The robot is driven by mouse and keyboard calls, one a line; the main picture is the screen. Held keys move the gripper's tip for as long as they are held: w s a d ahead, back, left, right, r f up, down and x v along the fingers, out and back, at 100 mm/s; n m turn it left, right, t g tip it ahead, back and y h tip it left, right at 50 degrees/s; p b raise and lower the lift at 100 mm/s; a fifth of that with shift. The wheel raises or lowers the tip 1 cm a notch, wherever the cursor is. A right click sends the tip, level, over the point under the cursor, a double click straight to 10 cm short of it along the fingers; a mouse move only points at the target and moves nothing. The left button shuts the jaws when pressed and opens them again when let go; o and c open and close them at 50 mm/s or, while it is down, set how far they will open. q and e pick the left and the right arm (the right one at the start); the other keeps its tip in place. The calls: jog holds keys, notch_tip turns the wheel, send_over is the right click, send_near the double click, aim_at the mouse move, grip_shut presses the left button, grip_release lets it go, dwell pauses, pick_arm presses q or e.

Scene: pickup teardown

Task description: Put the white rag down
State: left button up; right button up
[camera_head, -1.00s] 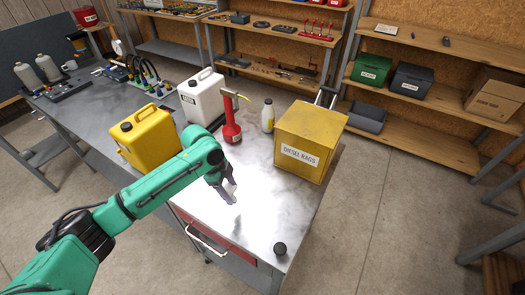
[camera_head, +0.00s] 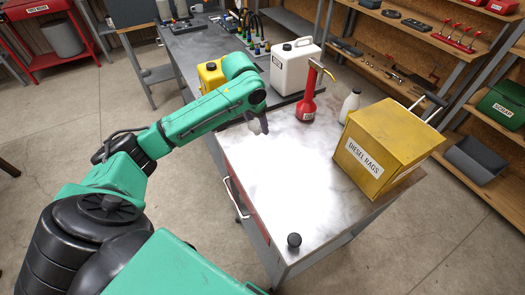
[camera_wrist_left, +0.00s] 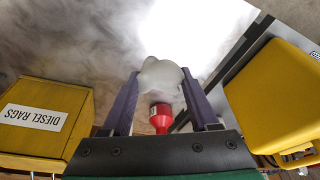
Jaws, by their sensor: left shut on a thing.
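The white rag (camera_wrist_left: 160,78) shows in the left wrist view as a bunched, rounded white lump between the two dark fingers. My left gripper (camera_head: 258,125) is shut on it. In the head view the gripper points down over the grey metal table (camera_head: 325,205), near its left edge. The rag cannot be made out there against the bright glare on the tabletop. Whether it touches the table is hard to tell. My right gripper is not in view.
A red oil can (camera_head: 306,108), white bottle (camera_head: 349,104) and yellow DIESEL RAGS box (camera_head: 385,150) stand right of the gripper. A white jug (camera_head: 294,68) stands behind, and a yellow canister (camera_head: 211,76) is partly behind my arm. A black knob (camera_head: 294,240) sits near the front corner; the bright middle is clear.

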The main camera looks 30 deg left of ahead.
aim_at(254, 136)
pick_arm(q)
jog(key=f, duration=0.4)
jog(key=f+p, duration=0.1)
jog(key=f, duration=0.6)
jog(key=shift+d+f+p, duration=0.3)
jog(key=shift+d+p, duration=0.1)
jog(key=shift+w+a+f, duration=0.1)
jog(key=shift+a+f, duration=0.05)
jog(key=shift+f, duration=0.2)
jog(key=shift+f, duration=0.1)
jog(key=o, duration=1.2)
jog(key=shift+r, duration=0.2)
jog(key=b+v, duration=0.1)
jog(key=v, duration=1.1)
jog(key=shift+b, duration=0.3)
jog(key=shift+w, duration=0.1)
